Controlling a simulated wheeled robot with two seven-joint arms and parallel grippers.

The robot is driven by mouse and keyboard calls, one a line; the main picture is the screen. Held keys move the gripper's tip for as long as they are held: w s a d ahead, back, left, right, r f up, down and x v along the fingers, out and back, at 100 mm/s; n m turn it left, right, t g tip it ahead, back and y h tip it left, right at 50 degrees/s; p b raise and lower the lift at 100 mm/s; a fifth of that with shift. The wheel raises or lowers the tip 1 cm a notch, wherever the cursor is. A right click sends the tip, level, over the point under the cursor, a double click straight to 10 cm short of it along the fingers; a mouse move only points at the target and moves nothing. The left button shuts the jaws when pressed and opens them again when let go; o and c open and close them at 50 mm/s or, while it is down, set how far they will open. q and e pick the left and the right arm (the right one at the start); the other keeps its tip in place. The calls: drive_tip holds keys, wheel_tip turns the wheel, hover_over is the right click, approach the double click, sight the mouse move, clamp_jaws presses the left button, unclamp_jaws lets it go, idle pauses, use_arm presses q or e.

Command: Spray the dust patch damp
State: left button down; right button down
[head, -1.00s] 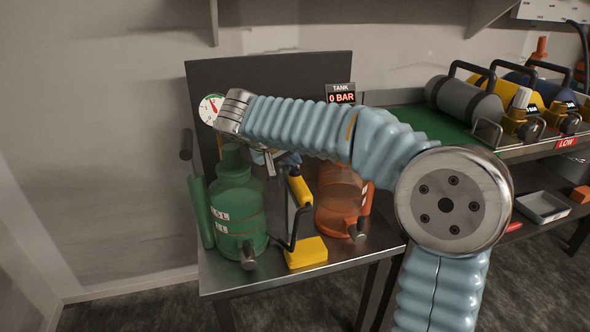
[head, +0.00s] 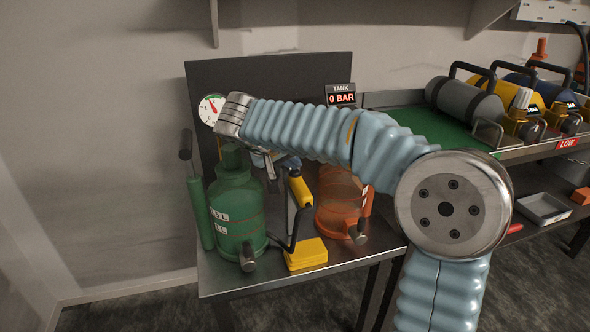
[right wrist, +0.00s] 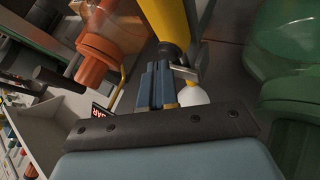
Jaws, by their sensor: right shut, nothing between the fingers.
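A green tank (head: 236,210) with white labels stands at the left of the metal table. An orange tank (head: 338,205) stands to its right, partly behind my arm. Between them is a yellow-handled tool (head: 300,190) with a black curved tube, over a yellow block (head: 306,254). My right gripper (head: 270,168) is mostly hidden behind my wrist, above the gap between the tanks. In the right wrist view its fingers (right wrist: 157,86) are shut and empty, close to a yellow cylinder (right wrist: 166,18); contact cannot be told. I cannot make out a dust patch. My left gripper is out of view.
A tank display (head: 341,98) reads 0 BAR; a round gauge (head: 211,109) is at the dark panel's left edge. A green hand-pump-like cylinder (head: 200,212) leans beside the green tank. Several gas cylinders lie on the right bench. A grey tray (head: 543,208) sits on its lower shelf.

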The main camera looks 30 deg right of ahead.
sight(292, 173)
drive_tip(key=shift+r+p, duration=0.45)
drive_tip(key=shift+r, duration=0.4)
wheel_tip(292, 173, up, 6)
drive_tip(key=p, duration=0.4)
idle(2.2)
